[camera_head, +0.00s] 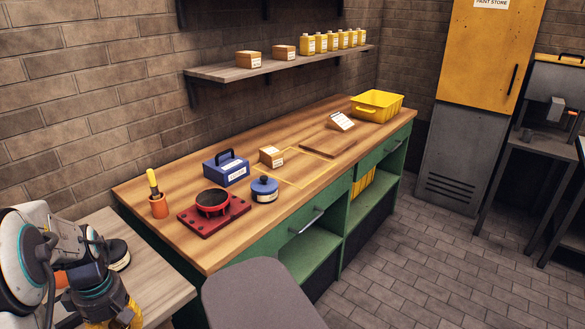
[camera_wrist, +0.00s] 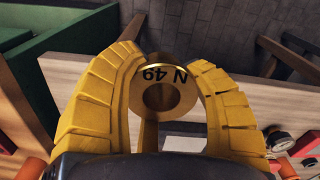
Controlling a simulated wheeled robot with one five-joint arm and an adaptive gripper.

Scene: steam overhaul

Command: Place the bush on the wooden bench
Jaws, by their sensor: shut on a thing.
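The bush (camera_wrist: 178,98) is a brass ring with a round bore and dark lettering on its face. My gripper (camera_wrist: 163,65) is shut on it, with a yellow finger on each side, in the wrist view. In the head view my gripper (camera_head: 118,314) is at the bottom left, in front of the bench's near end; the bush cannot be made out there. The wooden bench (camera_head: 190,245) has a long wooden top on a green frame with drawers and shelves.
On the bench are a red fixture (camera_head: 213,212), a blue tin (camera_head: 264,190), a blue box (camera_head: 226,168), a small carton (camera_head: 271,156), an orange pot (camera_head: 158,207) and a yellow bin (camera_head: 377,106). A yellow outlined area (camera_head: 290,183) is mostly clear. A grey stool seat (camera_head: 260,295) stands in front.

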